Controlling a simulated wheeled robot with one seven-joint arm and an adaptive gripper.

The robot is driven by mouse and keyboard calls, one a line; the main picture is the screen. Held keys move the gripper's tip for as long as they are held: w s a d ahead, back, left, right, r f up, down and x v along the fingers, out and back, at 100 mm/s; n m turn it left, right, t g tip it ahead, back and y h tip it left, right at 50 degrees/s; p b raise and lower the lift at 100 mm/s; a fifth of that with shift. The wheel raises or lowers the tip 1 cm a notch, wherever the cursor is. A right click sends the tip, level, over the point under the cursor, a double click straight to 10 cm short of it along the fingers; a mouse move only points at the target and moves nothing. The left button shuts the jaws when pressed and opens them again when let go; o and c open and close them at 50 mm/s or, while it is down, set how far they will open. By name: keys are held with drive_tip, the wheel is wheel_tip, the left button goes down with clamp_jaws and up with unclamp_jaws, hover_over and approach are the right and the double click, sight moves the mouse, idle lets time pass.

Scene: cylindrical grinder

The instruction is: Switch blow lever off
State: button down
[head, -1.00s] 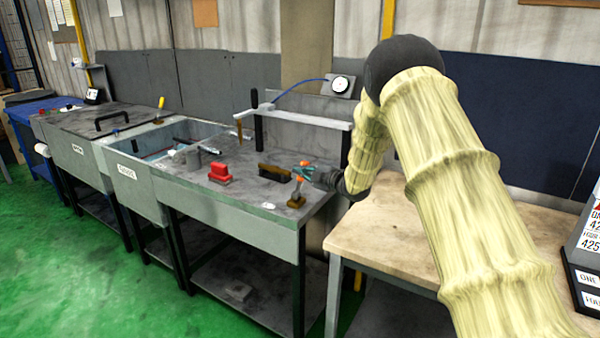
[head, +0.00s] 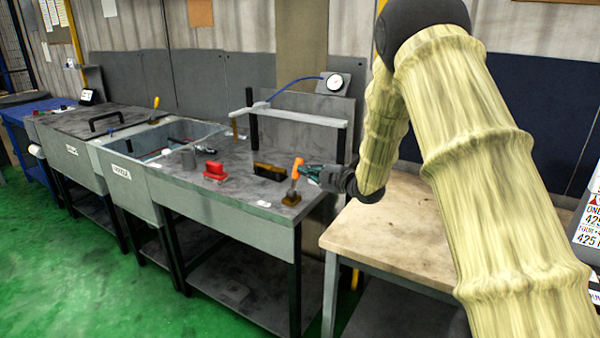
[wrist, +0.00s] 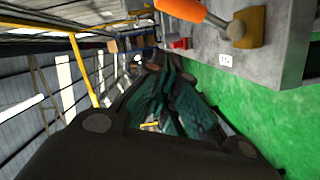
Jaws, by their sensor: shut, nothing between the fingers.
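The lever with an orange handle (head: 297,168) stands on a small brass base (head: 291,199) near the right front corner of the grey bench. Its handle points up and leans slightly right. In the wrist view the orange handle (wrist: 182,10) and its metal ball end (wrist: 237,30) show at the top. My gripper (head: 311,173) has dark green fingers, is shut and empty, and is just right of the handle. I cannot tell whether they touch. The closed fingers also show in the wrist view (wrist: 178,105). The label plate (wrist: 226,60) beside the base is unreadable.
A red block (head: 214,171) and a dark brown block (head: 269,171) are left of the lever. A wooden table (head: 400,225) is close on the right. The green floor in front is clear.

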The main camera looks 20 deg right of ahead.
drive_tip(key=v, duration=0.3)
drive_tip(key=shift+s+r, duration=0.1)
idle(0.4)
drive_tip(key=s+a+f+m+g+h, duration=0.1)
drive_tip(key=s+a+f+m+h, duration=0.2)
drive_tip(key=f, duration=0.7)
drive_tip(key=s+f+m+g, duration=0.1)
drive_tip(key=s+f+m, duration=0.35)
drive_tip(key=f, duration=0.55)
drive_tip(key=s+a+f+m+g+h, duration=0.3)
drive_tip(key=s+f+m+g, duration=0.15)
drive_tip(key=s+f, duration=1.25)
drive_tip(key=s+a+f+m+g, duration=0.1)
drive_tip(key=s+f, duration=0.3)
drive_tip(key=s, duration=0.7)
drive_tip(key=s+a+f+m+g+h, duration=0.1)
drive_tip(key=s+a+f+m+g, duration=0.1)
drive_tip(key=s, duration=1)
drive_tip(key=s+a+f+m+g, duration=0.1)
drive_tip(key=s+f+m+g, duration=0.3)
drive_tip(key=s, duration=0.7)
wheel_tip(320, 180, down, 2)
drive_tip(key=shift+s+a+g+h, duration=0.2)
drive_tip(key=shift+a+g+h, duration=0.2)
drive_tip(key=shift+g, duration=0.25)
